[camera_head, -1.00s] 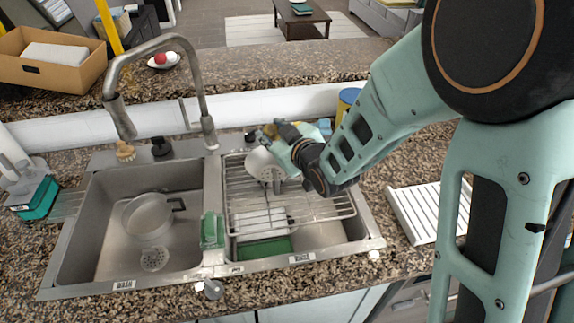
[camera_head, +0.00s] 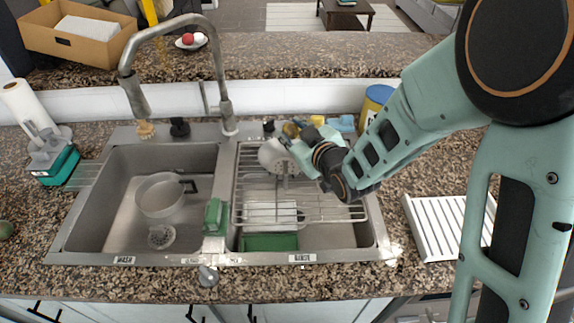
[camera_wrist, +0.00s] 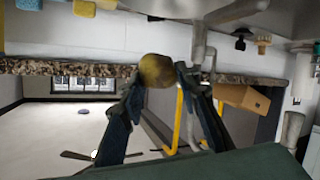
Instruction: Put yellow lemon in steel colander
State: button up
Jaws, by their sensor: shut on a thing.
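The yellow lemon (camera_wrist: 156,70) is between the fingertips of my gripper (camera_wrist: 158,76) in the wrist view, and the gripper is shut on it. In the head view my gripper (camera_head: 290,137) is above the back of the right sink basin, and the lemon (camera_head: 290,129) shows small and partly covered at its tip.
The faucet (camera_head: 222,85) rises behind the basins. A green sponge (camera_head: 213,215) is on the divider. A slatted white tray (camera_head: 440,225) lies right.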

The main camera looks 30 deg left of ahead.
jog(key=shift+f+b, duration=0.45)
jog(key=shift+f, duration=1.1)
jog(key=o, duration=1.3)
jog(key=shift+c, duration=0.2)
jog(key=v, duration=0.7)
jog(key=shift+d, duration=0.2)
jog(key=shift+s, duration=0.1)
